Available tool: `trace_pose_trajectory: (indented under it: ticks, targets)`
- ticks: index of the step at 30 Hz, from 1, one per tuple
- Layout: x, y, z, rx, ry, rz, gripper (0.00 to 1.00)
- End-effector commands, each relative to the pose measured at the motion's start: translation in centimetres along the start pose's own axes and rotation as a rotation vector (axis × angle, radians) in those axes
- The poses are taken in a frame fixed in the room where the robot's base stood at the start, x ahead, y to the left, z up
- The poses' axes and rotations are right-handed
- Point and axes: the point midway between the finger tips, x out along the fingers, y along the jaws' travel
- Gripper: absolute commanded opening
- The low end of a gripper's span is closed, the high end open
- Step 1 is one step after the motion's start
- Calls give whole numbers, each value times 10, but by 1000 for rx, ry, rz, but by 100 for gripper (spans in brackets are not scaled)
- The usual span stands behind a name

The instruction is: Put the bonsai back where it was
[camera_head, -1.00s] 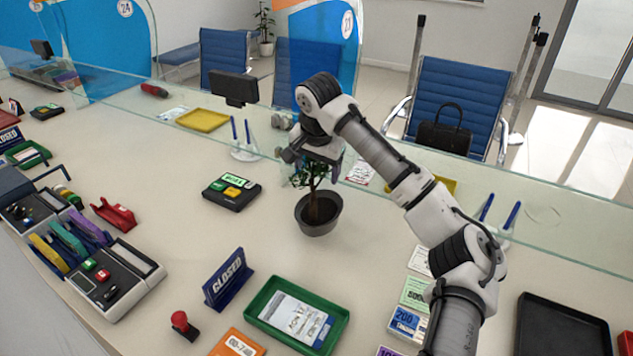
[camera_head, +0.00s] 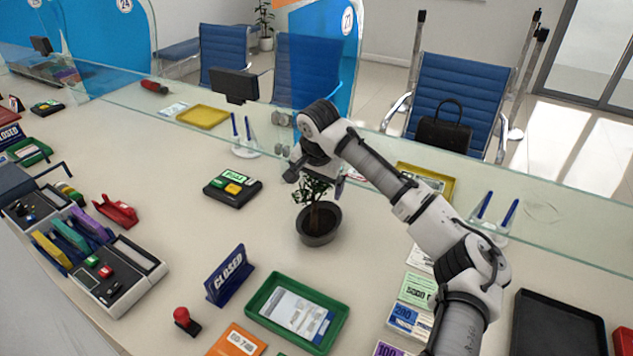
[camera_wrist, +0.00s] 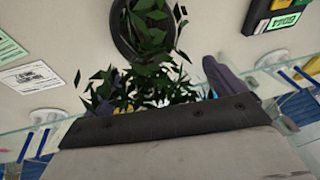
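The bonsai is a small leafy tree in a dark round pot (camera_head: 318,236). It stands upright on the counter in the middle of the head view, and I see no clear gap under the pot. My gripper (camera_head: 317,183) is over the crown, pointing down. In the wrist view, leaves (camera_wrist: 150,85) fill the space between my two fingers (camera_wrist: 160,82), which stand wide apart. The left finger is partly hidden by leaves. The pot (camera_wrist: 128,40) shows beyond the fingertips, and the trunk is mostly hidden there.
A black card terminal (camera_head: 232,188) lies left of the bonsai. A blue closed sign (camera_head: 228,276) and a green tray (camera_head: 297,312) are in front. Banknote stacks (camera_head: 417,290) lie to the right. A glass screen (camera_head: 550,240) runs behind. Bare counter surrounds the pot.

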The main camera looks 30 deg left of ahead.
Motion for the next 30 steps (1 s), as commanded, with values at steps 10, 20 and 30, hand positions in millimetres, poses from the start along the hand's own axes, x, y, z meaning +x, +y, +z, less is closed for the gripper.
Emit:
trace_pose_trajectory:
  ticks: [10,20,30]
  targets:
    - [-3,0,0,0,1,-1,97]
    - [-60,-1,0,-1,3,-3,97]
    - [-115,-1,0,-1,1,-1,97]
